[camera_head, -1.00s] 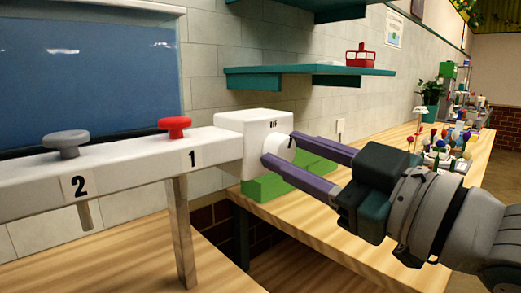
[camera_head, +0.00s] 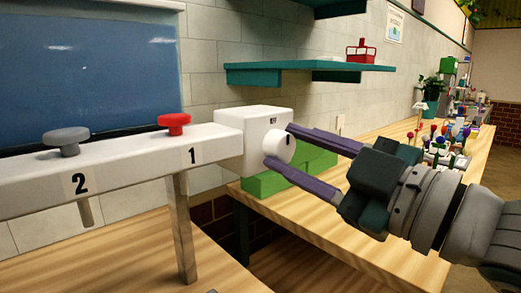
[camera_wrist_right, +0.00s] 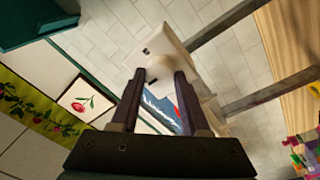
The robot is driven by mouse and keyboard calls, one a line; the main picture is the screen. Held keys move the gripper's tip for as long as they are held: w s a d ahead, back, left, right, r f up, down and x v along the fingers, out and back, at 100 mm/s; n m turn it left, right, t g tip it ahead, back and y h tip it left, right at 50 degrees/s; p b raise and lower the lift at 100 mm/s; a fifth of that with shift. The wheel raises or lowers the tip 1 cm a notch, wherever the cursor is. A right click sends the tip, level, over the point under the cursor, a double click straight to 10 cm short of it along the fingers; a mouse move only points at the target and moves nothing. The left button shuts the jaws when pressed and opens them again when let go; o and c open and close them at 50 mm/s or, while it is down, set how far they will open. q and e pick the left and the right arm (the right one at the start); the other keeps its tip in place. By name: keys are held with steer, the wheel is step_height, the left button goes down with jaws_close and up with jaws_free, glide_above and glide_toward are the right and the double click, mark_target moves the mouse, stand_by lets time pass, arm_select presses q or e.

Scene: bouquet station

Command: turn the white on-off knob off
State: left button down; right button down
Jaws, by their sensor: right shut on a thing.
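The white on-off knob (camera_head: 277,147) is a round white dial with a dark mark, on the right end face of a white box (camera_head: 240,133). A small dark label, hard to read now, sits above it on that box. My right gripper (camera_head: 279,145) comes in from the right with its purple fingers on either side of the knob, shut on it. In the right wrist view, the knob (camera_wrist_right: 158,80) lies between the fingertips, with the white box (camera_wrist_right: 160,48) just beyond. My left gripper is not in view.
A white bar (camera_head: 120,160) runs left from the box, with a red knob (camera_head: 174,121) labelled 1 and a grey knob (camera_head: 66,138) labelled 2. Green blocks (camera_head: 285,178) sit behind my fingers on the wooden counter (camera_head: 400,225). A teal shelf (camera_head: 310,73) hangs above.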

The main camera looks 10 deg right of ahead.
steer(key=shift+c, duration=2)
jaws_free()
steer(key=b+v, duration=0.2)
steer(key=v, duration=0.8)
